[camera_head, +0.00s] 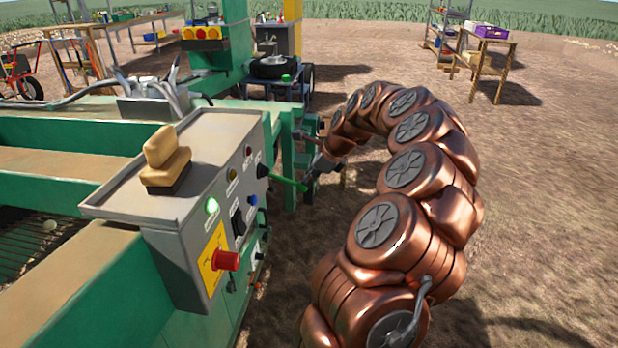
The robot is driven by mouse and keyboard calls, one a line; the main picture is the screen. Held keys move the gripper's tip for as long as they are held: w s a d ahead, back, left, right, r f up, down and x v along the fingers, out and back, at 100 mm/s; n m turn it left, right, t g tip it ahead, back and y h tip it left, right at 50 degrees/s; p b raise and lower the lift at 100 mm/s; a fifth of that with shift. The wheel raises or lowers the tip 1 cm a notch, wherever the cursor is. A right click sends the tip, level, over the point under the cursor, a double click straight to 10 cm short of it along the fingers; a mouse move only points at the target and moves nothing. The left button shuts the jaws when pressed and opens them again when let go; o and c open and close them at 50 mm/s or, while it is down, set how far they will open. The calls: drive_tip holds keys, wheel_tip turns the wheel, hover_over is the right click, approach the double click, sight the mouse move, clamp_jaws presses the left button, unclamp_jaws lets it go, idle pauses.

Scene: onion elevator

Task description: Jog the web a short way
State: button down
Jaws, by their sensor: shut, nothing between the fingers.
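A grey control box (188,245) stands on the green machine, left of centre. Its slanted face carries a lit green lamp (212,206), a black switch (238,221), a blue button (252,201) and a red mushroom button (226,260) on a yellow plate. A green lever (288,182) sticks out to the right from a black knob (262,170). Rods of a dark web (25,245) show at the lower left, with a pale round thing on them. My gripper (311,180) is shut and empty near the lever's outer end; I cannot tell whether they touch.
A wooden table (485,60) with a purple crate (491,31) stands at the back right. Bare ground on the right is open.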

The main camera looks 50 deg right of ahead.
sight(307, 189)
wheel_tip(307, 189, down, 3)
drive_tip(key=shift+w+a+r+t+y+b, duration=0.1)
drive_tip(key=shift+a+r+t+y+b, duration=0.1)
drive_tip(key=shift+t+y+b, duration=0.35)
drive_tip(key=shift+a+f+t, duration=0.1)
drive_tip(key=shift+f+t, duration=0.15)
drive_tip(key=shift+f, duration=0.05)
idle(1.9)
drive_tip(key=p+v, duration=0.1)
drive_tip(key=v, duration=1.3)
drive_tip(key=shift+r, duration=0.5)
drive_tip(key=shift+w, duration=0.15)
